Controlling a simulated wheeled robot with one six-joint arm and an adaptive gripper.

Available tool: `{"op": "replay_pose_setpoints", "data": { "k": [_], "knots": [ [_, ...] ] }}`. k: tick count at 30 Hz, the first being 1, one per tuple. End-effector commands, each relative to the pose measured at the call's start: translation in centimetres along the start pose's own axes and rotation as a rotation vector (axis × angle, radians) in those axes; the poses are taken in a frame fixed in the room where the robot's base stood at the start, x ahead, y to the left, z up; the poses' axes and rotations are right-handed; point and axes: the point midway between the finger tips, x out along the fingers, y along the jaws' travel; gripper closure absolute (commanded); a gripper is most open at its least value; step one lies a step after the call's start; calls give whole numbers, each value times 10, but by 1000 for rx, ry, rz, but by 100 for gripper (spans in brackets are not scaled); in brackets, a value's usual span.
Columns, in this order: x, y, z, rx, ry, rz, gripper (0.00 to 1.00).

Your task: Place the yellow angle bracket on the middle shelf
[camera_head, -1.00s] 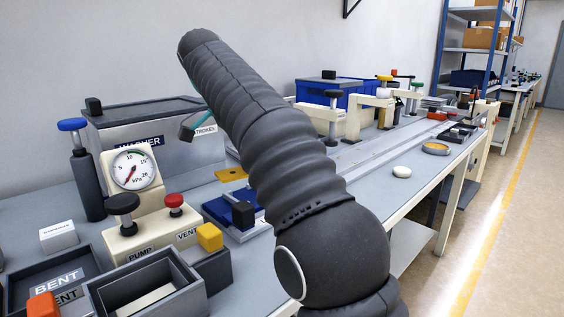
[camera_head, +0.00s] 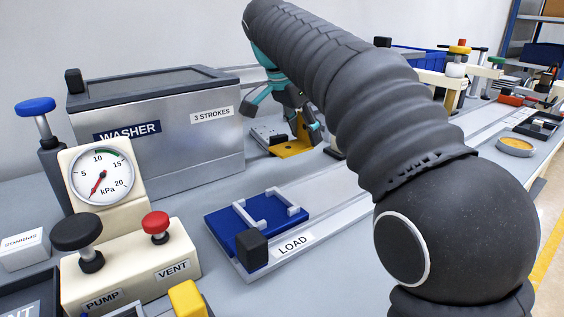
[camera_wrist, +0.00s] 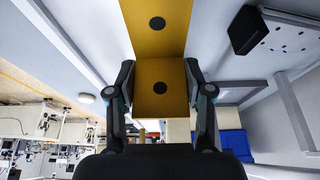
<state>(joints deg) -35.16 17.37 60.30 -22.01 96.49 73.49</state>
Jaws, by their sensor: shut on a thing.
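The yellow angle bracket (camera_head: 291,149) is in the head view, beside the washer's right end, close to the bench top. One leg looks flat and the other rises between my fingers. My gripper (camera_head: 299,118) is shut on it; my arm partly hides the area to the right. In the wrist view the bracket (camera_wrist: 158,42) fills the upper middle, with a dark hole in each visible leg. My gripper's fingers (camera_wrist: 158,88) press on its two sides. I cannot tell whether the bracket touches the bench. A blue-framed shelf unit (camera_head: 513,32) is partly in view at upper right; which shelf is the middle is unclear.
The grey washer (camera_head: 190,140) stands just left of my gripper. A blue carrier (camera_head: 228,222) sits on the LOAD rail in front. The gauge and pump unit (camera_head: 130,255) is at lower left. A metal plate with holes (camera_head: 268,132) lies behind the bracket.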

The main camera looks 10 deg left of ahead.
Motion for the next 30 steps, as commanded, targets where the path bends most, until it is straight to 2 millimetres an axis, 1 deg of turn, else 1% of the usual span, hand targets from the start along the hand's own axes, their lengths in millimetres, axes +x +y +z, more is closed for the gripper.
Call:
{"op": "replay_pose_setpoints", "data": {
  "k": [1, 3, 6, 9, 14, 18, 22, 30],
  "knots": [
    [3, -6, 12, -4, 0, 1, 95],
    [6, -13, 26, -5, -1, 1, 95],
    [8, -21, 42, -4, 0, -1, 95],
    [10, -26, 52, -4, 0, -2, 95],
    [16, -29, 60, -4, 0, -1, 95],
    [34, -28, 68, -3, 0, 1, 95],
    [46, -28, 73, -3, 0, 0, 95],
    [48, -29, 73, -3, 0, -2, 95]
  ]
}}
